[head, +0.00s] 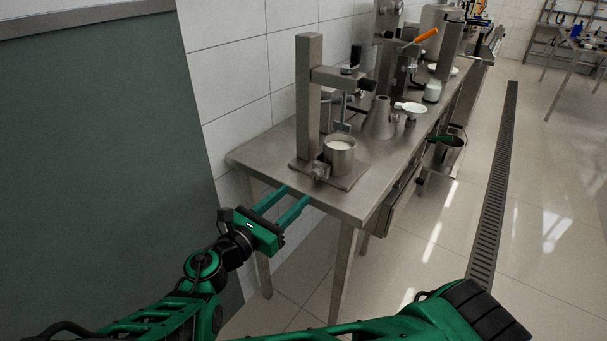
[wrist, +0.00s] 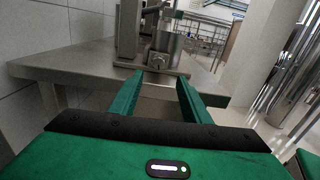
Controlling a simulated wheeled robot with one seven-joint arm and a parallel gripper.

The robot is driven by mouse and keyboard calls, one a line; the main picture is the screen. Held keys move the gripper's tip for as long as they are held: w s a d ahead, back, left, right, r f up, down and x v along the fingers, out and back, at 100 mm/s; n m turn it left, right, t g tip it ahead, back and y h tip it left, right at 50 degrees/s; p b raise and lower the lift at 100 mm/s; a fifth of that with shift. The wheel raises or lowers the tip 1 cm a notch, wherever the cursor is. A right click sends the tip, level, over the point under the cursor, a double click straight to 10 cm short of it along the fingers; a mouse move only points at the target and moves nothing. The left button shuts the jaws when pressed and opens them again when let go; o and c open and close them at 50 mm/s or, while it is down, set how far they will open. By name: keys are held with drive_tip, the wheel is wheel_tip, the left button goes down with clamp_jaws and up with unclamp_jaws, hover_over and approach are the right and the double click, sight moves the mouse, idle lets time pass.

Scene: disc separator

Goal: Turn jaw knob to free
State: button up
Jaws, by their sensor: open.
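A metal stand (head: 308,100) with a tall post and a side arm stands on the near end of the steel table. A metal cup (head: 340,155) with pale contents sits on its base plate. The jaw knob (head: 319,171) seems to be the small metal part low at the front of the cup; it also shows in the wrist view (wrist: 158,61), and its setting is too small to read. My gripper (head: 295,194) is open and empty, in front of the table's near edge and apart from the knob. In the wrist view the knob appears between and beyond the fingertips (wrist: 160,75).
The steel table (head: 260,152) runs away along the tiled wall. A metal cone (head: 378,122), a white-topped funnel (head: 412,108) and a jar (head: 432,92) stand behind the cup. A bucket (head: 446,152) hangs at the table's right side.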

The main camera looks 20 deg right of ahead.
sight(314, 176)
drive_tip(key=x, duration=0.9)
drive_tip(key=shift+w+d, duration=0.2)
drive_tip(key=shift+w, duration=0.2)
drive_tip(key=c, duration=1)
